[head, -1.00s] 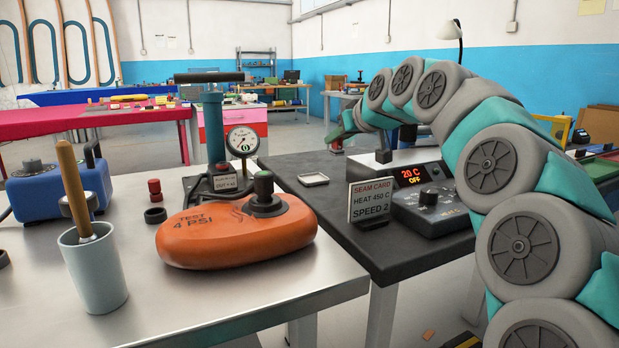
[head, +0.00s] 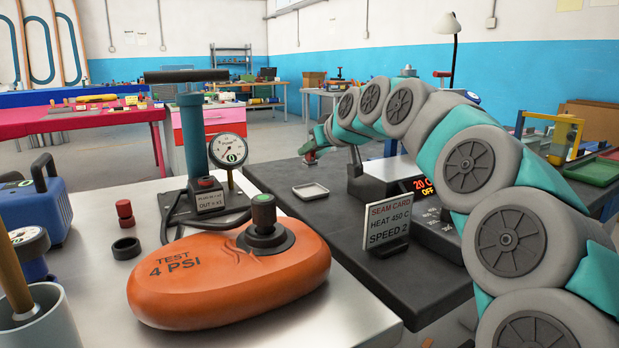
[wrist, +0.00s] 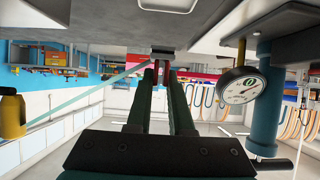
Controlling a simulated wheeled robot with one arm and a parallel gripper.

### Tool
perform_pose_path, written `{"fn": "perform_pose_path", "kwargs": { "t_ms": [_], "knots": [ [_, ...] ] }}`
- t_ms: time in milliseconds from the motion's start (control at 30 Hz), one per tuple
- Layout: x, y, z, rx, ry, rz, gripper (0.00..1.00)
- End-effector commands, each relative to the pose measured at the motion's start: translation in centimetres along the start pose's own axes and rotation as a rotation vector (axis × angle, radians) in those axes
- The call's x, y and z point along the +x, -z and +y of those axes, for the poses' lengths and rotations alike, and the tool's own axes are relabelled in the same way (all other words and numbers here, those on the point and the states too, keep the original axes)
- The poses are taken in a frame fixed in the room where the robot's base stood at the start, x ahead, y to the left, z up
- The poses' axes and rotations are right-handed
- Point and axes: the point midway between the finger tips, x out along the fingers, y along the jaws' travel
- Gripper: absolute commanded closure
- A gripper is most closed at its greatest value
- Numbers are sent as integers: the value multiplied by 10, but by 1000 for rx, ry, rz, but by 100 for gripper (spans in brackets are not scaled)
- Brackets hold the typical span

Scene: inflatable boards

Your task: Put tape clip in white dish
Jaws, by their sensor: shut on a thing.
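The white dish (head: 310,190) is a small, shallow square tray on the dark bench top in the head view, and it looks empty. My gripper (head: 311,157) is beyond the dish and above it in the picture, at the far end of my arm. In the wrist view my gripper (wrist: 162,68) has its two fingers close together, with red tips. They are shut on a small grey piece (wrist: 162,54), which looks like the tape clip. Its details are too small to make out.
A seam card (head: 389,225) and a heater box with a red display (head: 422,185) stand right of the dish. An orange inflatable (head: 230,275), a pump with gauge (head: 228,150) and a cup (head: 35,325) are on the metal table at left.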

Motion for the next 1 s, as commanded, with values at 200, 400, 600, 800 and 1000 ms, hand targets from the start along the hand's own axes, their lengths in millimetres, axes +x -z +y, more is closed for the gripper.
{"fn": "perform_pose_path", "kwargs": {
  "t_ms": [200, 400, 600, 800, 1000],
  "knots": [
    [11, -22, 0, 1, 1, 0, 100],
    [18, -35, 0, 0, 2, -2, 100],
    [29, -56, -1, 0, 2, -2, 100],
    [30, -56, 0, 0, 0, 1, 100],
    [32, -59, 0, 0, 1, 1, 78]
  ]
}}
